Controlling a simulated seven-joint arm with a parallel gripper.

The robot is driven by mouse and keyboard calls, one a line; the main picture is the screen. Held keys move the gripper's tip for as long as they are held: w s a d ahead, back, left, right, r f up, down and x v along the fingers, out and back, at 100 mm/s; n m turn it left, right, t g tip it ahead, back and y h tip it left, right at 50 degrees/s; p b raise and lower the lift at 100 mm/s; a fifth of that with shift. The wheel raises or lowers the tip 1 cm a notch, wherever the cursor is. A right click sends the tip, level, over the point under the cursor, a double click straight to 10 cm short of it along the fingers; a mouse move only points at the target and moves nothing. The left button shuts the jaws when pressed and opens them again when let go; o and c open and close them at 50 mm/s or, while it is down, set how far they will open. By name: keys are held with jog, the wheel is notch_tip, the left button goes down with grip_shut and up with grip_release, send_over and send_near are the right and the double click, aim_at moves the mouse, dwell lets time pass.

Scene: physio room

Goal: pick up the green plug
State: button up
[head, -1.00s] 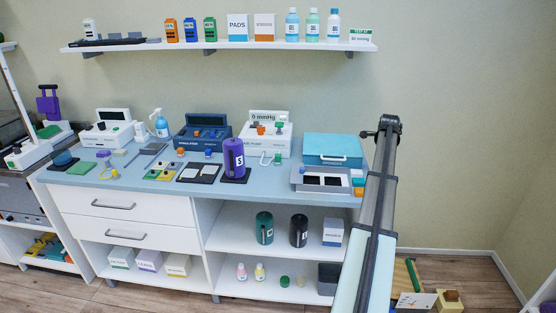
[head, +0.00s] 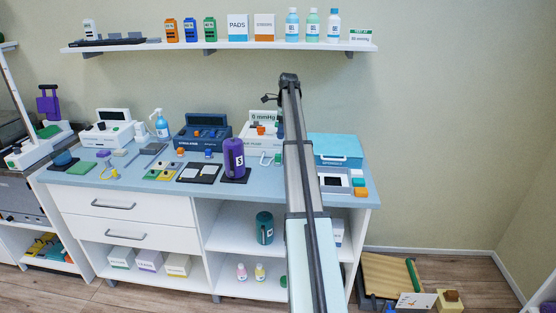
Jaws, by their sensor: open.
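The white air pump unit (head: 247,137) stands at the back of the counter, with an orange piece (head: 261,129) on it. A small green piece, likely the green plug, showed at its right part earlier; my arm now covers that area and I cannot make the piece out clearly. My arm rises from the bottom of the head view, and its far end reaches up in front of the pump. My gripper's fingers are hidden behind the arm, so their distance from the plug does not show.
A purple bottle (head: 233,157) stands on a dark pad left of my arm. A blue case (head: 338,147) and orange and green blocks (head: 360,187) are to the right. A navy unit (head: 202,140) is left of the pump. A loaded wall shelf (head: 220,45) hangs above.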

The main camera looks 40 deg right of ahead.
send_over(278, 155)
jog(key=f, duration=0.7)
jog(key=shift+s+d+f, duration=0.2)
jog(key=shift+s+d, duration=0.05)
jog(key=shift+s, duration=0.1)
jog(key=shift+w+a+f, duration=0.1)
jog(key=shift+w+f, duration=0.05)
jog(key=shift+f, duration=0.85)
jog(key=shift+w+d+f, duration=0.1)
jog(key=shift+w+f, duration=0.1)
jog(key=shift+f, duration=0.75)
jog(key=shift+w+a+f, duration=0.1)
jog(key=shift+w+f, duration=0.05)
jog(key=shift+f, duration=0.85)
jog(key=c, duration=0.8)
